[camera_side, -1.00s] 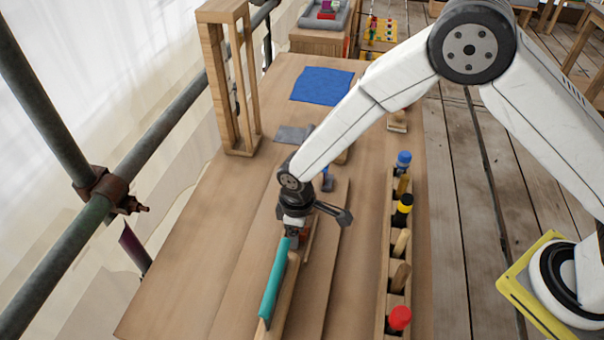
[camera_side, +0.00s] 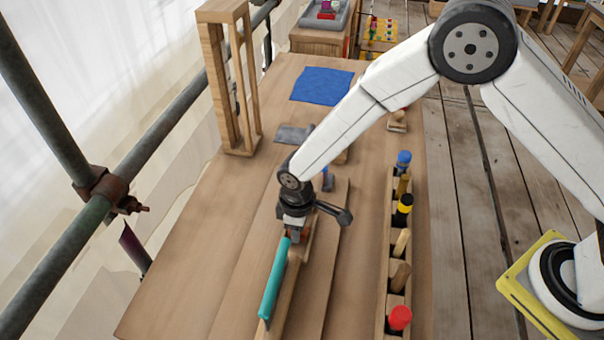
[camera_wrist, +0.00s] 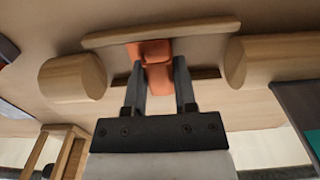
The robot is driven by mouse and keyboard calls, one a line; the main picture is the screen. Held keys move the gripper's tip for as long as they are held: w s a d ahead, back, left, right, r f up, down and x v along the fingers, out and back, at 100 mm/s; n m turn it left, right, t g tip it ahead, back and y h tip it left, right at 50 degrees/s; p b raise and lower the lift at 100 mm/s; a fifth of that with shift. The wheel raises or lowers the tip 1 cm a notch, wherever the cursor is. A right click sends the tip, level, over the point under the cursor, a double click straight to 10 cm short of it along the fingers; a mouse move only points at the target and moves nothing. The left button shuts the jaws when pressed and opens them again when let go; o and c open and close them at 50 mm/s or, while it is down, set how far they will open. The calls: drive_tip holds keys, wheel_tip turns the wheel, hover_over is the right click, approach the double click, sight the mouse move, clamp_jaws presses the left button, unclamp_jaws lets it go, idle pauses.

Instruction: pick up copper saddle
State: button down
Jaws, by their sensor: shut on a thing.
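The copper saddle (camera_wrist: 155,60) is an orange-brown piece in the wrist view, between and just beyond the two fingertips of my gripper (camera_wrist: 160,70). The fingers are shut on it. In the side view my gripper (camera_side: 295,232) is low over the bench, at the far end of the teal bar, and mostly hides the saddle. Pale wooden pieces lie close to the saddle on both sides in the wrist view, a round-ended one (camera_wrist: 75,80) at left and another (camera_wrist: 255,62) at right.
A teal bar (camera_side: 274,282) lies on a wooden strip in front of my gripper. A wooden rack of tools with coloured ends (camera_side: 400,265) stands to the right. A wooden frame (camera_side: 232,90) stands at back left. A blue cloth (camera_side: 322,85) lies flat at the back.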

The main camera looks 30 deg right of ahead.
drive_tip(key=shift+r, duration=0.75)
drive_tip(key=s+d+r, duration=0.6)
drive_tip(key=s+r, duration=0.5)
drive_tip(key=s, duration=0.1)
drive_tip(key=shift+s+r, duration=0.2)
drive_tip(key=shift+s, duration=0.15)
